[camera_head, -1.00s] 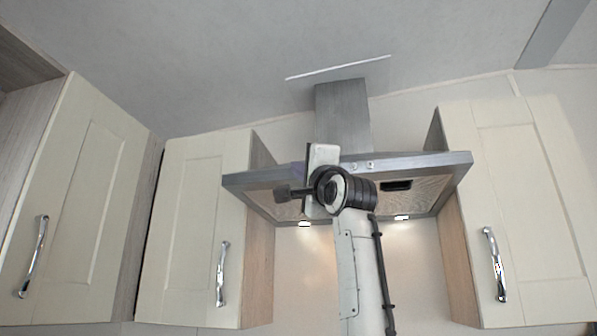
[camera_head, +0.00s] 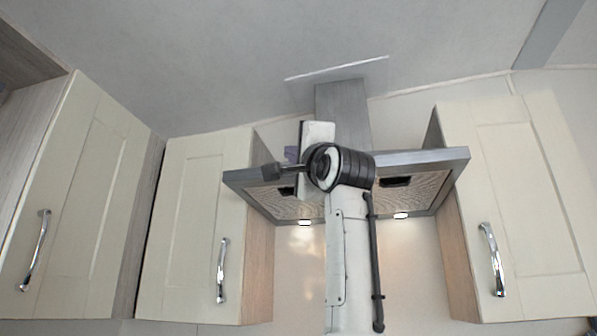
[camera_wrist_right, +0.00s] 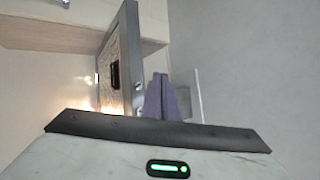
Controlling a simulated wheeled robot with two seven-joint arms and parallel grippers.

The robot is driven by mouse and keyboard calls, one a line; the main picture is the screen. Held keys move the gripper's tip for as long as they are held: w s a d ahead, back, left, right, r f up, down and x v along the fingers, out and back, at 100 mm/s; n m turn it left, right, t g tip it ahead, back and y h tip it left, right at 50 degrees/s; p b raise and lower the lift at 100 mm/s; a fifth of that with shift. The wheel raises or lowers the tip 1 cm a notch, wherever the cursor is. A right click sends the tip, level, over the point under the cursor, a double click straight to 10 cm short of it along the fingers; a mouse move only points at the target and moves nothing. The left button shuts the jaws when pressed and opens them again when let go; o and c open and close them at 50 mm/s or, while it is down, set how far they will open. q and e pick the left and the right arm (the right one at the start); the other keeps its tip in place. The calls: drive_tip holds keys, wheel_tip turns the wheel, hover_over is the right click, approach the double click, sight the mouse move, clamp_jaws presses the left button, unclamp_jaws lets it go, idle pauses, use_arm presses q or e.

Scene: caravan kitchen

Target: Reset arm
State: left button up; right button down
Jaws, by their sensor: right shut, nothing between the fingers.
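My right arm rises from the bottom of the head view, in front of the cooker hood (camera_head: 455,160). My right gripper (camera_head: 291,154) is mostly hidden behind my own wrist; only a bit of purple finger shows at its left. In the right wrist view the purple fingers of the gripper (camera_wrist_right: 161,88) are together, with nothing held. The hood also shows there (camera_wrist_right: 130,50), close beside the fingers in the picture; I cannot tell the gap. My left gripper is not in view.
Cream wall cupboards flank the hood: a left one (camera_head: 190,220), a far-left one (camera_head: 75,200) and a right one (camera_head: 525,200), all with shut doors and chrome handles. The ceiling (camera_head: 230,60) lies above. The wall below the hood is lit by its lamps.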

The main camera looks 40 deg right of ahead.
drive_tip(key=shift+s+a, duration=0.45)
drive_tip(key=shift+a, duration=0.05)
